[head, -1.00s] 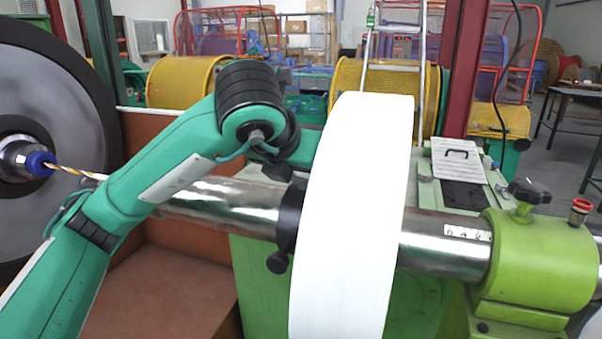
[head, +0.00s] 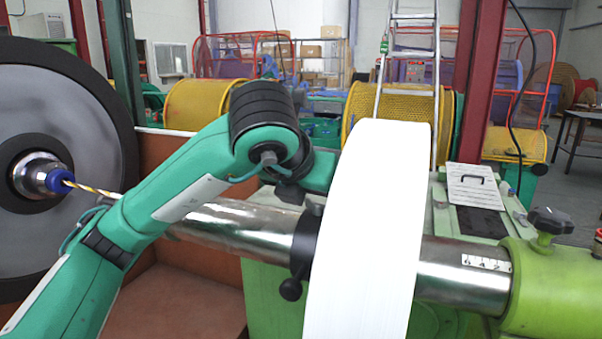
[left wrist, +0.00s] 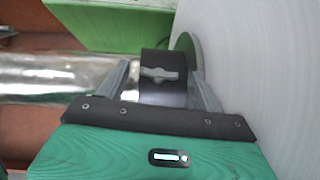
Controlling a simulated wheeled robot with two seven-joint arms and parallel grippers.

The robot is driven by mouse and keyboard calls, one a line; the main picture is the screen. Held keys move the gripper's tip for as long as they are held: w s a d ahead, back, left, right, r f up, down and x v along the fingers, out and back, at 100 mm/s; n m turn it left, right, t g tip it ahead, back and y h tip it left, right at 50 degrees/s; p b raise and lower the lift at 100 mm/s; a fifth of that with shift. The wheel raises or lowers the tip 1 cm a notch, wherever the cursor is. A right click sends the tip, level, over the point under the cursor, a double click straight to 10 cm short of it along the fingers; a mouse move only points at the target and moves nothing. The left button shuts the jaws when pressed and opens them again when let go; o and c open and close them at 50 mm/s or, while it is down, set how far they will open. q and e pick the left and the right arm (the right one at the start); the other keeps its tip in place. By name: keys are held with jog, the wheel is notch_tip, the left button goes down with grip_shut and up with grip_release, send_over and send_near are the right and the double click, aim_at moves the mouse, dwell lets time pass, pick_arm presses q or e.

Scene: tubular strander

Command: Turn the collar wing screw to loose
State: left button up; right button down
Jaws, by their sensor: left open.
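The black collar (head: 302,245) sits around the shiny steel shaft (head: 235,228), close to the left face of the large white disc (head: 370,230). It also shows in the left wrist view (left wrist: 163,94), with the grey wing screw (left wrist: 158,74) on its side. The screw's wings lie roughly along the shaft. My left gripper (left wrist: 158,68) is open, with one finger on each side of the wing screw. I cannot tell whether they touch the collar. In the head view my left arm reaches above the shaft, and the fingers cannot be made out. My right gripper is not in view.
A dark round knob (head: 290,290) hangs below the collar. The white disc stands close beside my left wrist. A green bearing block (head: 555,290) with a black knob (head: 550,222) carries the shaft at right. A large grey wheel (head: 60,160) stands at left.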

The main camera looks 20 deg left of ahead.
pick_arm(q)
jog(key=v, duration=1.2)
jog(key=shift+s+r, duration=0.2)
jog(key=shift+r, duration=0.1)
jog(key=shift+a, duration=0.1)
jog(key=shift+c, duration=0.5)
